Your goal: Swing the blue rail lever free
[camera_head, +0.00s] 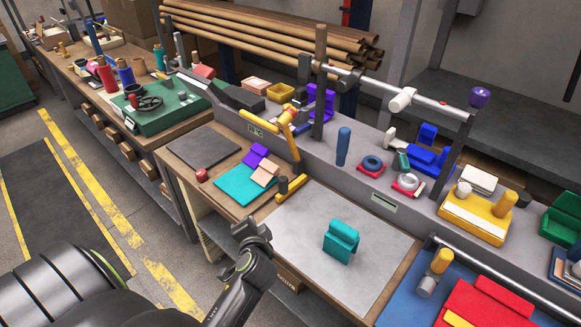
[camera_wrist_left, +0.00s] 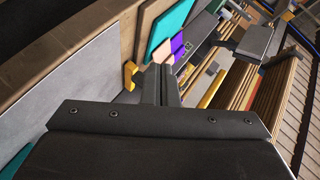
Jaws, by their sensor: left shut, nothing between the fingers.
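A blue upright handle (camera_head: 343,146) stands on the grey raised ledge behind the bench; it is the most lever-like blue thing in view, but I cannot tell how it is fixed. A steel rail (camera_head: 435,103) runs above the ledge and carries a white cylinder (camera_head: 401,99). My left gripper (camera_head: 246,230) is over the bench's front edge, in front of and left of the blue handle, well apart from it. In the left wrist view its fingers (camera_wrist_left: 160,75) are together and empty. My right gripper is out of view.
A teal block (camera_head: 341,242) sits on the grey plate (camera_head: 300,222). A yellow lever (camera_head: 285,130) and dark post (camera_head: 320,80) stand left of the blue handle. A yellow bar (camera_head: 291,188) lies nearby.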

